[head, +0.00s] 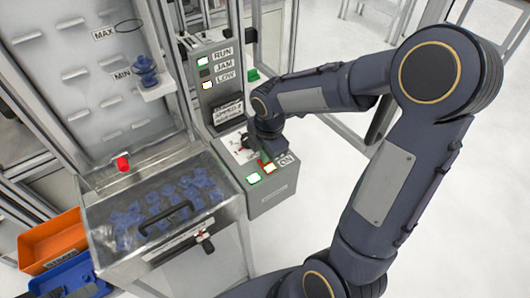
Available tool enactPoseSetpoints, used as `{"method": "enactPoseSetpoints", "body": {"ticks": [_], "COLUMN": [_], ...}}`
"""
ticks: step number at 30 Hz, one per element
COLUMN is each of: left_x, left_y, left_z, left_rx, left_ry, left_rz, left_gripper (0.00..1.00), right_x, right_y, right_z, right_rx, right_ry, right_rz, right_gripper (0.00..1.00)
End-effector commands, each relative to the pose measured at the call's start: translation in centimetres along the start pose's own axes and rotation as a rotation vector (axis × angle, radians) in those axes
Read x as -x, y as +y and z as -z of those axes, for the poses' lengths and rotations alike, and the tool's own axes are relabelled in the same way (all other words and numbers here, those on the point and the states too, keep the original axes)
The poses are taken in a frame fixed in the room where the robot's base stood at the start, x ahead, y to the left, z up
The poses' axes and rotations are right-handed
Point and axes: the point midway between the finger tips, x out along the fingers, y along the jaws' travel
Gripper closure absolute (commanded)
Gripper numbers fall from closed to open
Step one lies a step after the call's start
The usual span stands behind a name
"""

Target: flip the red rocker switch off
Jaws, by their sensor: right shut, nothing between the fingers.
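The red rocker switch (267,162) is on the sloped top of the grey control box (272,199), beside the "ON" label. Only part of it shows, close below my right wrist.
A clear-lidded bin of blue parts (165,205) with a black handle stands left of the box. A status panel (214,75) with RUN, JAM and LOW lamps rises behind. Orange (50,240) and blue (72,278) trays lie at lower left. Floor at right is clear.

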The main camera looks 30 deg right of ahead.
Motion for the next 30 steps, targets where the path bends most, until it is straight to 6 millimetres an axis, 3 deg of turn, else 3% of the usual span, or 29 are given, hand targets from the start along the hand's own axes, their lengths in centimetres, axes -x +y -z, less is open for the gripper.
{"method": "enactPoseSetpoints", "body": {"ticks": [17, 30], "left_x": [-0.3, 0.0], "left_y": [-0.1, 0.0], "left_z": [-0.1, 0.0], "left_rx": [0.0, 0.0], "left_ry": [0.0, 0.0], "left_rz": [0.0, 0.0], "left_gripper": [0.64, 0.64], "right_x": [-0.6, 0.0], "right_y": [0.0, -1.5], "right_z": [0.0, 0.0], "right_rx": [0.0, -0.001], "right_ry": [0.001, 0.0], "right_rz": [0.004, 0.007], "right_gripper": [1.0, 1.0]}}
